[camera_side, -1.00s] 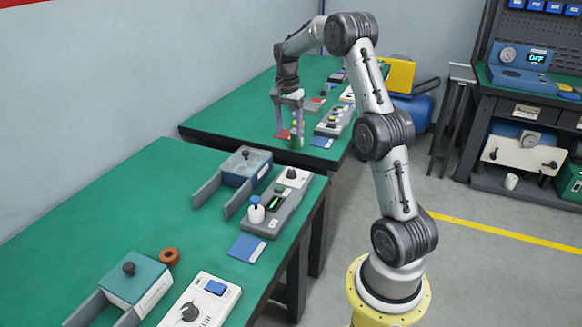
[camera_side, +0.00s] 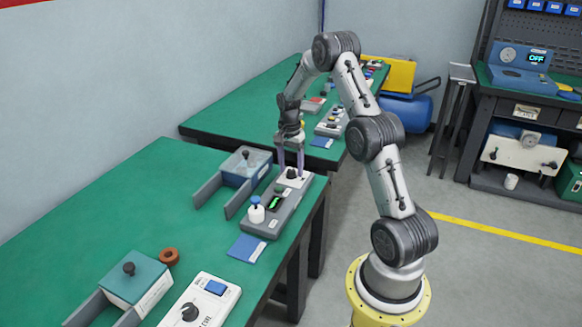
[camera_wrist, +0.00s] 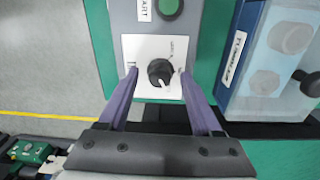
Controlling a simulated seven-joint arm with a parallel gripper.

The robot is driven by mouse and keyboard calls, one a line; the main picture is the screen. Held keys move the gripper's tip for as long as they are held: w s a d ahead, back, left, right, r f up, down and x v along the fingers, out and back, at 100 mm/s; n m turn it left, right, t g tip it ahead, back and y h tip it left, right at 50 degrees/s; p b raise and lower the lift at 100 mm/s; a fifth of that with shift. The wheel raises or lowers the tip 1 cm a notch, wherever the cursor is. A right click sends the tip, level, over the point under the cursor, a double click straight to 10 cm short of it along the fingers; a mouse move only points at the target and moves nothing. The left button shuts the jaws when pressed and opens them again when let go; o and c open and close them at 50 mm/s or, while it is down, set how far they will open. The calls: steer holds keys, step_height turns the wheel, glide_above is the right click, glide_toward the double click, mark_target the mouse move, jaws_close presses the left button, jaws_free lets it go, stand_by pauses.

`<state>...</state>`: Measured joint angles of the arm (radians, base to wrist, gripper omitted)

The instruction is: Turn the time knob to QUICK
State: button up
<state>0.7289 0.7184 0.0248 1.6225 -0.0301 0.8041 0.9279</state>
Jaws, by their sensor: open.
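The black time knob (camera_wrist: 160,72) sits on a white plate (camera_wrist: 140,45) at the end of a grey control panel (camera_wrist: 200,25). In the wrist view the knob lies between the two purple fingers of my gripper (camera_wrist: 159,80), with a gap on both sides. A white pointer mark shows on the knob's lower right. The lettering around it is too small to read. In the side view my gripper (camera_side: 291,170) is open and points down over the panel's far end, with the fingertips close to the plate; the knob (camera_side: 291,173) shows between them.
A blue booklet (camera_side: 246,247) lies in front. The table's right edge is close.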

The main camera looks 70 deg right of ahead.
jaws_close()
stand_by(0.4)
steer(key=shift+n, duration=0.3)
steer(key=n, duration=2.3)
steer(key=shift+t, duration=0.3)
steer(key=shift+r+n, duration=0.1)
steer(key=shift+n, duration=0.2)
